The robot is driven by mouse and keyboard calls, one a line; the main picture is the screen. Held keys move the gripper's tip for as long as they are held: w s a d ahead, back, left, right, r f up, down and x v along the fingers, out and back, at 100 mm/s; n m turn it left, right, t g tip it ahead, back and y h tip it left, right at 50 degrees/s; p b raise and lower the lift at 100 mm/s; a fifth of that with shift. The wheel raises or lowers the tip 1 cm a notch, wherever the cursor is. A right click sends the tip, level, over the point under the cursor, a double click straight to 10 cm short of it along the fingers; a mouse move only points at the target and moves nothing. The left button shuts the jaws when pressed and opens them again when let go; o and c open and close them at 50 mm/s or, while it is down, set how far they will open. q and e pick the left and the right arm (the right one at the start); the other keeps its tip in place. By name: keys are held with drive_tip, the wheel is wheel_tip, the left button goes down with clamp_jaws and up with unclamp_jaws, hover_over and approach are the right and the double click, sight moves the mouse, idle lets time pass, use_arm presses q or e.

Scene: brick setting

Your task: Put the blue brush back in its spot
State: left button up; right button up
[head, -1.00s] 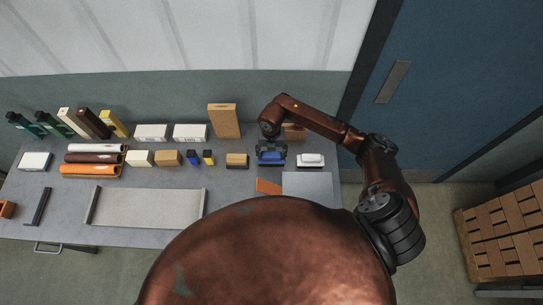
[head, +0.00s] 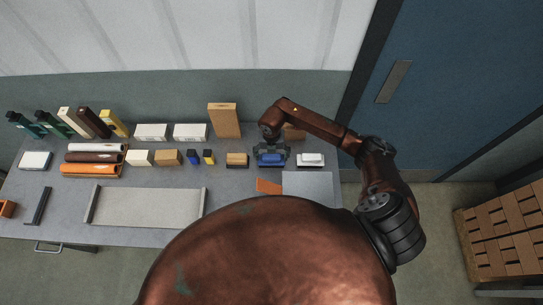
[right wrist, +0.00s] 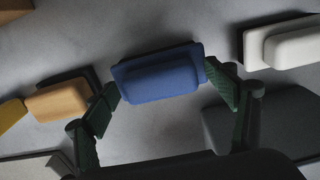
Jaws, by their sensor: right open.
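In the right wrist view the blue brush (right wrist: 160,74) lies between the spread fingers of my right gripper (right wrist: 168,92). The fingers are open, one near each end of the brush; I cannot tell whether either touches it. In the head view my right gripper (head: 271,151) is right over the brush and partly hides it. My left gripper is not in view.
A grey flat plate (head: 307,184) and an orange piece (head: 268,186) lie in front of the brushes. A tall tan box (head: 224,120) stands behind.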

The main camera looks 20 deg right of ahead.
sight(272, 156)
drive_tip(key=shift+r, duration=0.1)
drive_tip(key=shift+r, duration=0.25)
wheel_tip(272, 156, up, 12)
drive_tip(key=b, duration=0.1)
drive_tip(key=shift+f, duration=0.15)
